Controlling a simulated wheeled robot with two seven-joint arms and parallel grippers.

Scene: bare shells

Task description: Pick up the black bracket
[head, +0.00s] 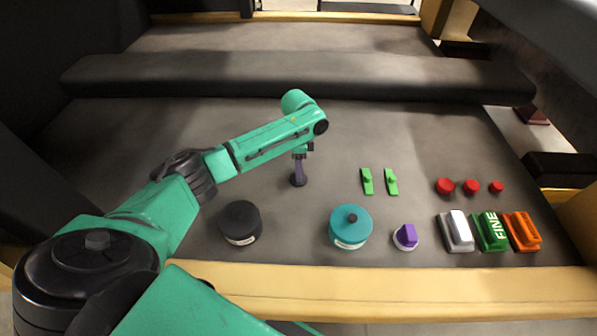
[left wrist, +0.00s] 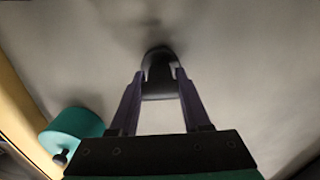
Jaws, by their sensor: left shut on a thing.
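The black bracket (head: 298,181) is a small dark piece on the grey surface, left of the middle in the head view. In the left wrist view the bracket (left wrist: 158,74) shows as a rounded black shape between the fingertips. My left gripper (head: 299,174) points down with its purple fingers on the bracket. In the left wrist view the gripper (left wrist: 163,84) is shut on it, with a finger on either side. Part of the bracket is hidden by the fingers. Whether it touches the surface is hard to tell. My right gripper is not in view.
A black round tub (head: 240,220) and a teal lidded pot (head: 349,228) stand nearer the front edge. Two green clips (head: 367,181), a purple-topped piece (head: 405,237), red discs (head: 445,186) and coloured blocks (head: 490,232) lie to the right. A raised grey ledge (head: 300,80) crosses behind.

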